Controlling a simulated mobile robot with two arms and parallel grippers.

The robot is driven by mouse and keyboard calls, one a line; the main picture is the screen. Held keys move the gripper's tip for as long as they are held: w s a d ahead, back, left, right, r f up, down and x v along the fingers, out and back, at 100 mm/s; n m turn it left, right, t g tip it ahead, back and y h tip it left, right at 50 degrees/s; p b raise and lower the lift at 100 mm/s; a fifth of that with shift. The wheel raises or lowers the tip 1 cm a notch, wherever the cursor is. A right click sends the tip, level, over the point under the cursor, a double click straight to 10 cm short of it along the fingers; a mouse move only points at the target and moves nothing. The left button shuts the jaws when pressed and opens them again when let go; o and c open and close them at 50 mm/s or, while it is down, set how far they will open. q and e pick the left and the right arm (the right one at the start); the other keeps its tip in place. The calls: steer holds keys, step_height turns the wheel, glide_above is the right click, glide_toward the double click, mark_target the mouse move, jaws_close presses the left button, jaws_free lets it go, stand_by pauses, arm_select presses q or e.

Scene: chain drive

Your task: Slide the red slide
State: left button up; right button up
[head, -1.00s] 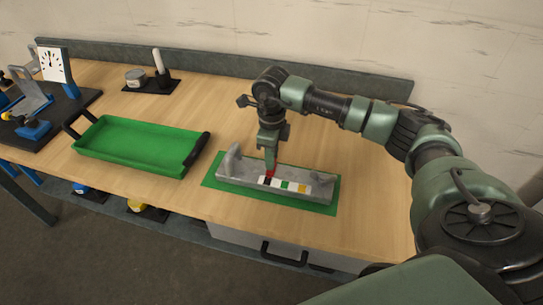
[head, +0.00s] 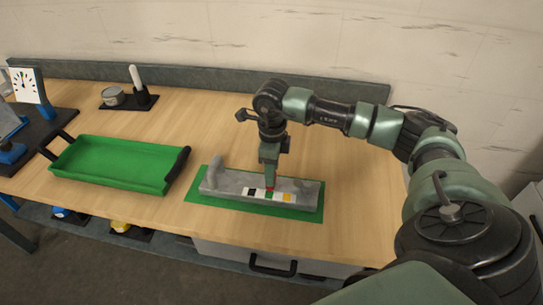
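The red slide (head: 270,188) is a small red piece on a grey rail block (head: 222,184). Only a little of it shows under my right gripper (head: 269,182). The gripper points straight down from above, with its fingers close together at the slide, and appears shut on it. A strip of black, white, green and yellow patches (head: 251,191) runs along the block's front. The red slide stands behind the green patch (head: 269,195). My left gripper is not in view.
The block sits on a green mat (head: 195,200). A green tray (head: 112,165) with dark handles lies to the left. A dial gauge (head: 27,85) and a dark base with a white-handled post (head: 137,78) stand farther back. Open wood lies behind the block.

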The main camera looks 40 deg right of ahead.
step_height(320, 180, up, 7)
steer(key=shift+f+b, duration=0.15)
steer(key=shift+b, duration=0.8)
steer(key=shift+r, duration=0.55)
